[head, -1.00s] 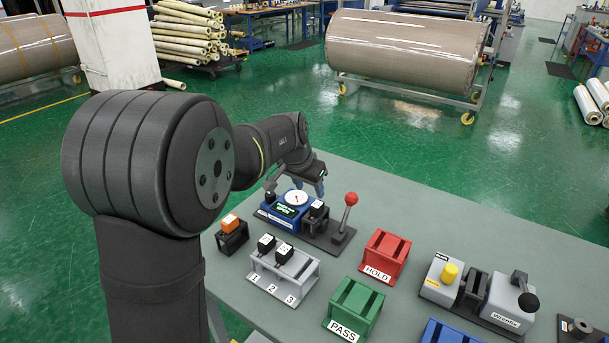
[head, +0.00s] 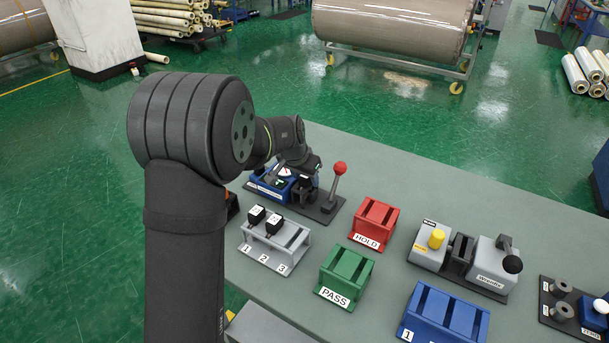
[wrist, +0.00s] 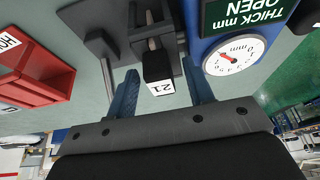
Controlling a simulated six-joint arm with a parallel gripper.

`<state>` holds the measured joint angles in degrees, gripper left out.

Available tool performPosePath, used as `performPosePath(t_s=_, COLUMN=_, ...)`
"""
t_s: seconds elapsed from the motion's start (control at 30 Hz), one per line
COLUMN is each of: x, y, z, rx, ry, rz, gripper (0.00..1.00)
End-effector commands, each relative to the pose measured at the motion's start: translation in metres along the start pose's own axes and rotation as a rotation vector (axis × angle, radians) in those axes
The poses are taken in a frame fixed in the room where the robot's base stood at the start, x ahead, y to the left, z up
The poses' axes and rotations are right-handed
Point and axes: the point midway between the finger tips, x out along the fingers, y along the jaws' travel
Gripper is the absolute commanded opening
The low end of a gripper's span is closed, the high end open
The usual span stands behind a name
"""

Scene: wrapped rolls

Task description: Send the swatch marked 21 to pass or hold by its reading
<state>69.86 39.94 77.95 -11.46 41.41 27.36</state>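The swatch marked 21 (wrist: 160,84) is a black block with a white label, upside down in the wrist view. It sits at a dark holder (wrist: 150,35) beside the blue thickness gauge (wrist: 195,50). My gripper (wrist: 160,72) is open, its two blue fingers on either side of the swatch with gaps showing. The gauge display (wrist: 245,15) reads "THICK mm OPEN", and its dial (wrist: 233,55) has a red needle. In the head view my gripper (head: 306,178) is low over the gauge (head: 268,186) and hides the swatch. The red HOLD rack (head: 373,222) and green PASS rack (head: 345,277) look empty.
A red-knobbed lever (head: 338,180) stands right of the gauge. A grey rack (head: 275,245) holds black swatches at 1 and 2; slot 3 looks empty. A grey station (head: 465,260) and a blue rack (head: 445,315) stand to the right. My arm covers the table's left.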

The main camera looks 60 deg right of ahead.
Motion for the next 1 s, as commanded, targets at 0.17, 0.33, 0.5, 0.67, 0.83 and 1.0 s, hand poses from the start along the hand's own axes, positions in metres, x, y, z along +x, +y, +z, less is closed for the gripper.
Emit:
performPosePath(t_s=0.17, x=-0.0002, y=0.0000, z=0.0001, rx=0.000, ry=0.000, rz=0.000, gripper=0.12)
performPosePath(t_s=0.33, x=-0.0002, y=-0.0002, z=0.0002, rx=0.000, ry=0.000, rz=0.000, gripper=0.01)
performPosePath(t_s=0.5, x=-0.0003, y=-0.0021, z=0.0000, rx=-0.001, ry=0.000, rz=0.000, gripper=0.01)
performPosePath(t_s=0.67, x=-0.0003, y=-0.0034, z=-0.0001, rx=-0.001, ry=0.000, rz=0.000, gripper=0.01)
performPosePath(t_s=0.83, x=-0.0003, y=-0.0033, z=-0.0001, rx=0.000, ry=0.000, rz=0.000, gripper=0.29)
performPosePath(t_s=1.0, x=-0.0002, y=-0.0032, z=-0.0001, rx=0.000, ry=0.000, rz=0.000, gripper=0.48)
